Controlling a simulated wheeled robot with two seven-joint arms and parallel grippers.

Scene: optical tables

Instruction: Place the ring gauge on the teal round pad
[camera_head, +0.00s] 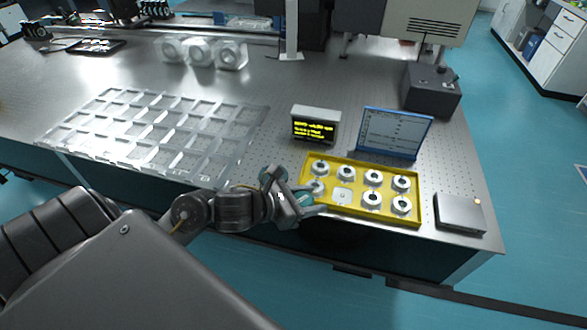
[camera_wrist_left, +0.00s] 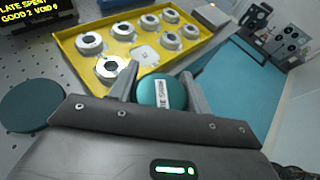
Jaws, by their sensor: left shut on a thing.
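My left gripper (camera_head: 307,200) is shut on a teal round piece with a white label, which I take for the ring gauge (camera_head: 303,198). In the left wrist view, the gauge (camera_wrist_left: 161,92) sits between the two fingers of the gripper (camera_wrist_left: 160,88), its labelled face towards the camera. A dark teal round pad (camera_wrist_left: 30,107) lies on the table to the left of the gripper in that view. In the head view, the pad (camera_head: 270,174) shows partly behind my left wrist. Nothing is seen on its visible part. My right gripper is not in view.
A yellow tray (camera_head: 411,218) with several white ring pieces and one empty-looking place lies right beside the gripper. A small display (camera_head: 316,125), a laptop-like screen (camera_head: 394,133) and a grey box (camera_head: 460,213) stand around it. A clear compartment rack (camera_head: 160,130) lies left.

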